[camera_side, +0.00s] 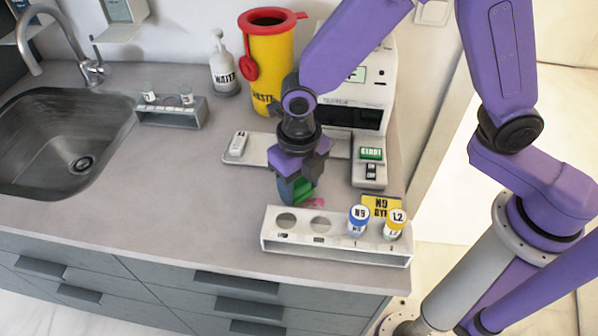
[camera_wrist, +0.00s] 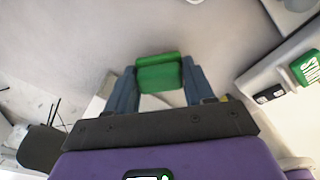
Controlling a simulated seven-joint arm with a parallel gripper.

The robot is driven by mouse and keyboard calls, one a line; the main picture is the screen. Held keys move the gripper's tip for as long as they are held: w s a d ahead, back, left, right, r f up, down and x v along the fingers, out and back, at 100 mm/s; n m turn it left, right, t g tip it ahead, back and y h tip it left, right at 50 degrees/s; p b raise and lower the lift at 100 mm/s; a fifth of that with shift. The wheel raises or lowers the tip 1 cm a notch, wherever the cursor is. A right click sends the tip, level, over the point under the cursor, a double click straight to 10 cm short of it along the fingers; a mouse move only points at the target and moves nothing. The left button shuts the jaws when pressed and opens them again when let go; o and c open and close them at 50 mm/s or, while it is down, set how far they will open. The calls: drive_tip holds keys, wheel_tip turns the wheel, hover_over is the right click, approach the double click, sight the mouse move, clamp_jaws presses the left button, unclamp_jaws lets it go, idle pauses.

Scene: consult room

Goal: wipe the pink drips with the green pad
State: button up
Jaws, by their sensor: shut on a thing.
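My gripper (camera_side: 296,190) is shut on the green pad (camera_side: 303,191). In the wrist view the green pad (camera_wrist: 158,74) sits between the two blue-grey fingers of my gripper (camera_wrist: 160,84). The pad is low, at or just above the counter behind the white rack; I cannot tell whether it touches. A small pink drip mark (camera_side: 316,202) shows on the counter just right of the pad. Any other pink is hidden by the gripper and pad. No pink shows in the wrist view.
A white rack (camera_side: 290,246) with blue-capped (camera_side: 358,218) and yellow-capped (camera_side: 395,222) vials stands in front of the pad. Behind are a white machine (camera_side: 376,92) and a yellow waste bin (camera_side: 272,60). A grey rack (camera_side: 170,118) stands near the sink (camera_side: 60,150). The counter's left middle is clear.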

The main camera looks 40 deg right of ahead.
sight(337, 204)
drive_tip(key=shift+f, duration=0.65)
drive_tip(key=shift+s+d+f, duration=0.15)
drive_tip(key=shift+s+f, duration=0.05)
drive_tip(key=shift+c, duration=0.2)
drive_tip(key=shift+s+d, duration=2.4)
drive_tip(key=shift+d, duration=0.05)
drive_tip(key=shift+w+a, duration=2.7)
wheel_tip(337, 204, up, 8)
drive_tip(key=shift+s+f, duration=0.1)
drive_tip(key=shift+f, duration=0.1)
drive_tip(key=shift+d+r, duration=0.1)
drive_tip(key=shift+r, duration=0.15)
